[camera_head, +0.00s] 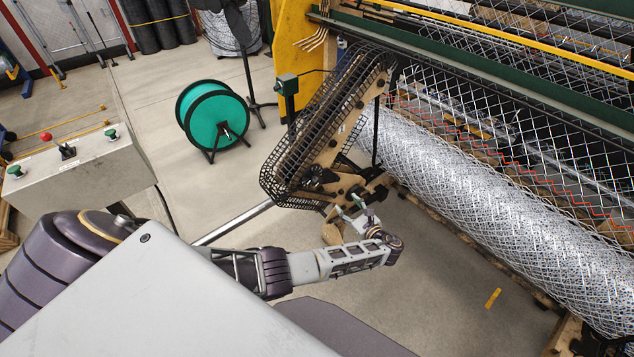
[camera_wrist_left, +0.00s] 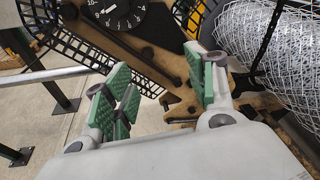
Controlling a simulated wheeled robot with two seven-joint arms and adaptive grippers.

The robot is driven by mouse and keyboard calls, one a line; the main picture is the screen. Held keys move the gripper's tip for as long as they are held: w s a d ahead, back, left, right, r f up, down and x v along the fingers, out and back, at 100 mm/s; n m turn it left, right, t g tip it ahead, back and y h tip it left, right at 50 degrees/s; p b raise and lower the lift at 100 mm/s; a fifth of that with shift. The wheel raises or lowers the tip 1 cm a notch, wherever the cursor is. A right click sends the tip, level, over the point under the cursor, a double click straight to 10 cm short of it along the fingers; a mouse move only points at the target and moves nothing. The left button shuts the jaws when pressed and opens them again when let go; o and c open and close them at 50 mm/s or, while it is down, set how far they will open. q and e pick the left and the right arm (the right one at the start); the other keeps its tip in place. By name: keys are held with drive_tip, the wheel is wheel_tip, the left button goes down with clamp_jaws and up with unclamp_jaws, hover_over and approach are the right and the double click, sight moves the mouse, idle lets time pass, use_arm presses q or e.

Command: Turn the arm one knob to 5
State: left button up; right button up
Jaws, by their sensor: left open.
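The arm one knob looks to be the round black dial (camera_wrist_left: 118,10) with white numbers at the top of the left wrist view, cut off by the frame edge. Its setting cannot be read clearly. It is mounted on a wooden arm (camera_wrist_left: 165,60) edged with black mesh. In the head view this mesh-guarded arm (camera_head: 335,125) slants down from the machine, and the dial is not clear there. My left gripper (camera_wrist_left: 160,88) is open, its green pads apart with nothing between them. The dial lies beyond and above its fingertips. In the head view the gripper (camera_head: 358,208) is by the arm's lower end.
A big roll of chainlink mesh (camera_head: 470,195) lies along the machine at right. A teal reel (camera_head: 215,116) stands on the floor at the back. Bare floor (camera_head: 440,290) is open below my left forearm.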

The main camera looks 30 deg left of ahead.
use_arm(q)
drive_tip(key=s+a+r+m+g+y, duration=0.1)
drive_tip(key=s+r+y, duration=0.2)
drive_tip(key=r, duration=0.1)
drive_tip(key=shift+s+a+r+g, duration=0.25)
drive_tip(key=shift+s+r+g, duration=0.05)
drive_tip(key=shift+s+g, duration=0.1)
